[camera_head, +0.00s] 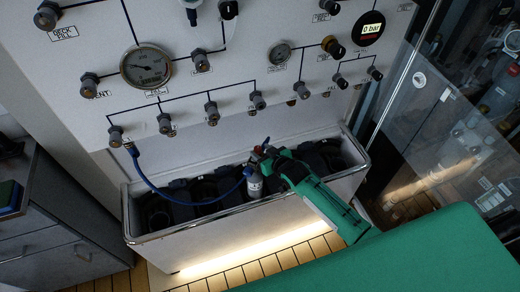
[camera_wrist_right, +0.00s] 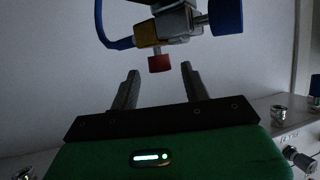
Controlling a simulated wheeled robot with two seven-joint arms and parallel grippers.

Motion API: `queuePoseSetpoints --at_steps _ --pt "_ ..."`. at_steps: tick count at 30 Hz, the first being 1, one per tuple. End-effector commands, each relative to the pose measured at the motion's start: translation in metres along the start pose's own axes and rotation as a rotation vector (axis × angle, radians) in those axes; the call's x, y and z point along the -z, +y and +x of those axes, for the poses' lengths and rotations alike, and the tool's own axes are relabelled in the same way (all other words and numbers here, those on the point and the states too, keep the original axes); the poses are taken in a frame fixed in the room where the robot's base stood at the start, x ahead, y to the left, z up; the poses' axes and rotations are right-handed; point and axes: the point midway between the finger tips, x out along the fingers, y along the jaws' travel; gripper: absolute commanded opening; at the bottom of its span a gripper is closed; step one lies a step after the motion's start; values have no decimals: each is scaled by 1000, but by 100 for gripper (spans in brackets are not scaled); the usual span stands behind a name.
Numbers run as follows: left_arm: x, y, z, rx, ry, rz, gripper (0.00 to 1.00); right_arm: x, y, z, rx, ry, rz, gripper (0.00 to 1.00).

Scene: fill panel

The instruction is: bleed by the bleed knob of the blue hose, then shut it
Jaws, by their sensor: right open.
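The blue hose (camera_head: 160,190) runs from a panel port at the left, sagging to a fitting on top of a small grey bottle (camera_head: 255,187). In the right wrist view the hose (camera_wrist_right: 110,38) curves into a brass and grey fitting (camera_wrist_right: 172,22). A red knob (camera_wrist_right: 159,63) points down from the fitting, and a larger blue knob (camera_wrist_right: 226,17) sits at its right. Which is the bleed knob is not labelled. My right gripper (camera_head: 265,152) is at the fitting; its open fingers (camera_wrist_right: 160,80) are on either side below the red knob, apart from it. My left gripper is out of view.
The bottle stands in a white trough (camera_head: 230,213) with a metal rail, among dark cylinders. A clear pane (camera_head: 420,110) stands at the right, a grey cabinet (camera_head: 60,235) at the left.

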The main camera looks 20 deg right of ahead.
Motion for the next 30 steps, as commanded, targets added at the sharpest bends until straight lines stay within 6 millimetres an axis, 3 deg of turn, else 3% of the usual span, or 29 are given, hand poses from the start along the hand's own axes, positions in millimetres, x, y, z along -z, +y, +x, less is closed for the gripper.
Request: queuePoseSetpoints --at_steps 6,16,17,21,24,30 --pt "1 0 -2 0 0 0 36 0 -1 16 1 -1 0 47" --pt "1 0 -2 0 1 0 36 0 0 18 0 0 0 47" --pt "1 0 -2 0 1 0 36 0 0 18 0 -1 0 45" --pt "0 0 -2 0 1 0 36 0 0 18 0 -1 0 18" --pt "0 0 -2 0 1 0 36 0 0 18 0 -1 0 2" --pt "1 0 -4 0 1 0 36 2 -2 18 -14 3 9 2"
